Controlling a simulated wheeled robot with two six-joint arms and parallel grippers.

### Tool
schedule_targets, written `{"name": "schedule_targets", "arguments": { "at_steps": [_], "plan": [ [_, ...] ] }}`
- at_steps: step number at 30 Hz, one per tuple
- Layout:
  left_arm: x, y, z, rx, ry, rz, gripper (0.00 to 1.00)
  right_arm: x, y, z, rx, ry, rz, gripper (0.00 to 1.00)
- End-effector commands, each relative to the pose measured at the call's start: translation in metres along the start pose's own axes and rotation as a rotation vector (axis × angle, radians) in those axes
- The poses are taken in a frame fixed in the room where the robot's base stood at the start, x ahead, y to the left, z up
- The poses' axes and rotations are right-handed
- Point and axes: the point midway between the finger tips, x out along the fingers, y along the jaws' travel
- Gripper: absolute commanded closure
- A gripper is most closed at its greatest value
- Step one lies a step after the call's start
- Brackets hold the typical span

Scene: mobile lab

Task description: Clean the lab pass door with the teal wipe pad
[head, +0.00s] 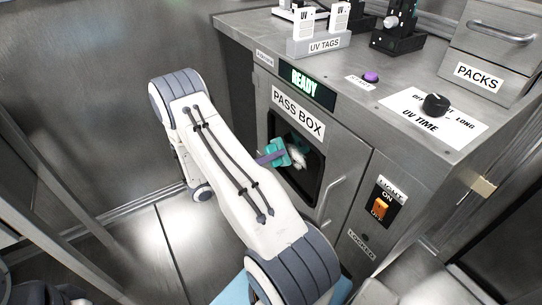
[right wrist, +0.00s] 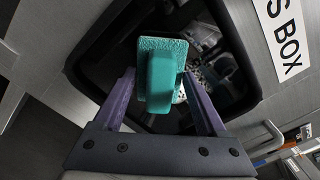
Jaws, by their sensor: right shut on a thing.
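The pass box door (head: 344,150) is a grey metal door with a dark window (head: 312,184) and a vertical bar handle on its right side; it looks shut. A pale patch (head: 299,157) shows at the window, and I cannot tell whether it lies on the glass or behind it. My right gripper (head: 271,157) is shut on the teal wipe pad (head: 279,151), in front of the window's upper left part. In the right wrist view the teal pad's handle (right wrist: 161,78) sits between the purple fingers. I cannot tell whether the pad touches the glass. My left gripper is not in view.
The counter above holds a UV tags holder (head: 320,46), a purple button (head: 371,77), a UV time dial (head: 435,105) and a packs box (head: 485,75). An orange light switch (head: 380,208) is right of the door. Bare floor lies left of the cabinet.

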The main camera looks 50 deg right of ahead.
Motion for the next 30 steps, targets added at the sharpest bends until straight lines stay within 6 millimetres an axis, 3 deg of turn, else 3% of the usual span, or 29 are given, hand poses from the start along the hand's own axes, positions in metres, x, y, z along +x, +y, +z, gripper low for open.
{"name": "schedule_targets", "arguments": {
  "at_steps": [30],
  "plan": [
    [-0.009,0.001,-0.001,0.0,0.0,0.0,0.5,0.017,-0.004,-0.002,-0.002,0.001,-0.001,0.7]
  ]
}}
